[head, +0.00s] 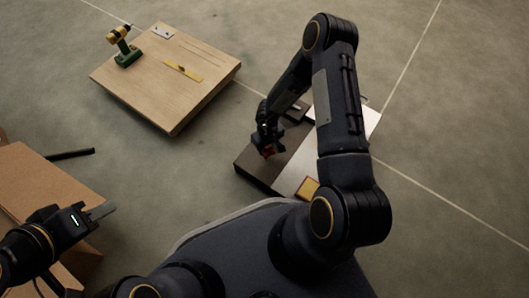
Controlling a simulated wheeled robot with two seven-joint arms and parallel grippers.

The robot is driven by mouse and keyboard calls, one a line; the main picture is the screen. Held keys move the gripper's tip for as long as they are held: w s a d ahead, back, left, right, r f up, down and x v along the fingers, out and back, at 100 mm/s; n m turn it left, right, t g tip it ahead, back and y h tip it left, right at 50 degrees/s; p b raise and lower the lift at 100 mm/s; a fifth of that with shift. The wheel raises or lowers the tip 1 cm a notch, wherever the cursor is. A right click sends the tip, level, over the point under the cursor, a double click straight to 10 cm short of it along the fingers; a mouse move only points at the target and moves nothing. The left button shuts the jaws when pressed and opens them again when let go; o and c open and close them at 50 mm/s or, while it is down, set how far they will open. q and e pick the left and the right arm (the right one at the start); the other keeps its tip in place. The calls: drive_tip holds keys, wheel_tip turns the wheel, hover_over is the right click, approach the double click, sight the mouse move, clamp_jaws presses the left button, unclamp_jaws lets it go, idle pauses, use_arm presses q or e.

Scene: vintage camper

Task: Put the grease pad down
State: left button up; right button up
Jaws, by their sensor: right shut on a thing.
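My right gripper (267,148) points down over the dark left part of a low bench (250,165), partly hidden by my own arm. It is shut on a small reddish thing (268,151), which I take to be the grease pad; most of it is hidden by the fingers. I cannot tell whether it touches the dark surface. My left gripper (103,210) is at the lower left, away from the bench, beside a cardboard box. Its fingers show nearly edge-on, so their opening is unclear, and nothing shows in them.
A yellow-brown block (307,188) sits at the bench's near edge, on its pale part (300,165). A wooden table (165,85) at the back left bears a green and yellow drill (124,46) and a yellow level (184,70). A cardboard box (40,190) stands at left. Floor between is clear.

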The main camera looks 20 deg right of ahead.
drive_tip(key=shift+w+a+f, duration=0.15)
drive_tip(key=shift+w+f, duration=0.25)
drive_tip(key=shift+f, duration=0.1)
drive_tip(key=f+b, duration=0.1)
drive_tip(key=f, duration=0.1)
drive_tip(key=f+b, duration=0.1)
drive_tip(key=f, duration=0.1)
drive_tip(key=shift+w+a+b, duration=0.15)
drive_tip(key=shift+w+b, duration=0.15)
drive_tip(key=shift+r, duration=0.2)
drive_tip(key=o, duration=0.9)
drive_tip(key=shift+f, duration=0.15)
